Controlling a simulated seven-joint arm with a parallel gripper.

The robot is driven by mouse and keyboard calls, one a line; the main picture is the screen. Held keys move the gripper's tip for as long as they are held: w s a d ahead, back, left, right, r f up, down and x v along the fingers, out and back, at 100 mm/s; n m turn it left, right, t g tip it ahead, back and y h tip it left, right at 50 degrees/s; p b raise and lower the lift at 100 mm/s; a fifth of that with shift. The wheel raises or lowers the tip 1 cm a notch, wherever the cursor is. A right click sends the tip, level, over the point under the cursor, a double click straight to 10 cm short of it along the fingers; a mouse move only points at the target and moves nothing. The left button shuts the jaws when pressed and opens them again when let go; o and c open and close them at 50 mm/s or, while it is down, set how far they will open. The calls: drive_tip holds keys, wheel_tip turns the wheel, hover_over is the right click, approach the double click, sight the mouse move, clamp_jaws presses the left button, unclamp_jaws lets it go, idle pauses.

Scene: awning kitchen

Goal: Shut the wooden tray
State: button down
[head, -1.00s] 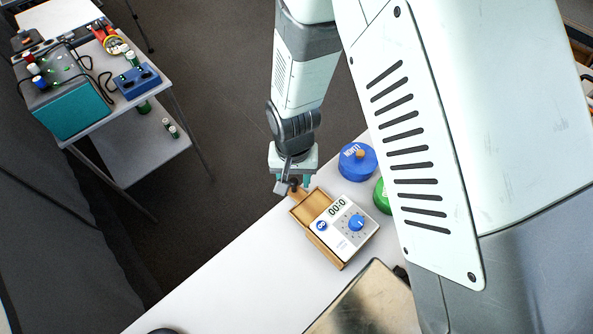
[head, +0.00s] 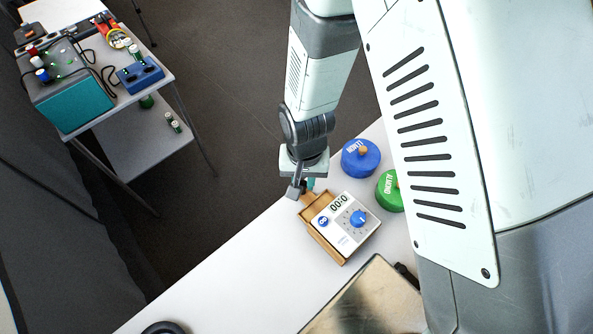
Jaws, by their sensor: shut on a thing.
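The wooden tray (head: 313,207) sticks out a short way from the upper-left side of a wooden box with a white timer top (head: 347,230), which has a blue dial and a "00:0" display. My gripper (head: 304,190) is at the tray's outer end, at the table's edge. It is shut on the tray's end, though its fingertips and the exact grip are partly hidden by the wrist.
A blue lidded pot (head: 361,160) and a green one (head: 388,192) stand close to the right of the box. A metallic panel (head: 368,300) lies in front. A side table (head: 140,150) with gear stands at the far left.

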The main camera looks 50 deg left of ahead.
sight(316, 205)
drive_tip(key=d, duration=0.4)
drive_tip(key=shift+d, duration=0.3)
drive_tip(key=c, duration=1)
unclamp_jaws()
drive_tip(key=a, duration=0.7)
drive_tip(key=shift+a+r, duration=0.2)
wheel_tip(316, 205, up, 10)
drive_tip(key=w+d+r+h, duration=0.1)
drive_tip(key=w+d+r, duration=0.2)
drive_tip(key=d+r, duration=0.2)
drive_tip(key=w+d+r, duration=0.4)
drive_tip(key=d+r, duration=0.1)
drive_tip(key=d, duration=0.2)
drive_tip(key=w+d+r+h, duration=0.1)
drive_tip(key=w+d+r, duration=0.2)
drive_tip(key=d+r, duration=0.2)
drive_tip(key=shift+w+d+r+n+h, duration=0.3)
drive_tip(key=shift+d+r+n, duration=0.1)
drive_tip(key=shift+d, duration=0.25)
